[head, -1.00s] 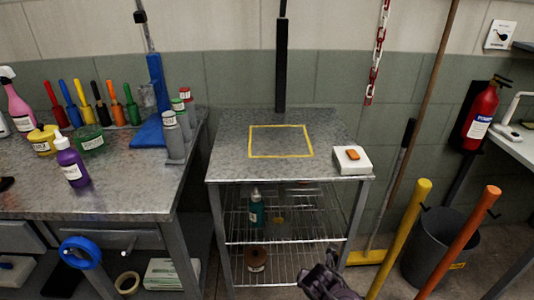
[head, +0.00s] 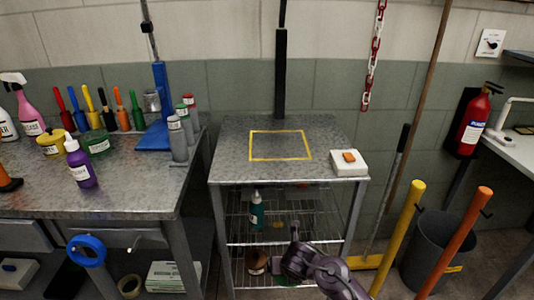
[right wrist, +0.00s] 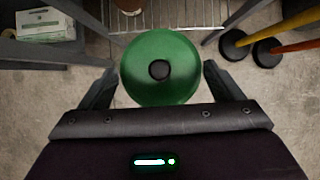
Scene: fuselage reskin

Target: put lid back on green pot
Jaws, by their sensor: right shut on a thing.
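The green pot (head: 98,144) stands on the left workbench, beside the yellow pot and behind the purple bottle. Its top shows no black knob. My right gripper (head: 290,264) is in front of the wire-shelf cart, low in the head view. In the right wrist view, the right gripper (right wrist: 160,85) is shut on a round green lid (right wrist: 160,92) with a black knob in its middle, one finger at each side. A bit of green below the gripper shows in the head view. My left gripper is not in view.
A yellow pot (head: 52,144), a purple bottle (head: 80,165) and several handled tools stand near the green pot. Grey canisters (head: 178,138) stand at the bench's right edge. The cart top (head: 235,165) is clear except for a white box (head: 348,165). Yellow (head: 398,240) and orange poles stand right.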

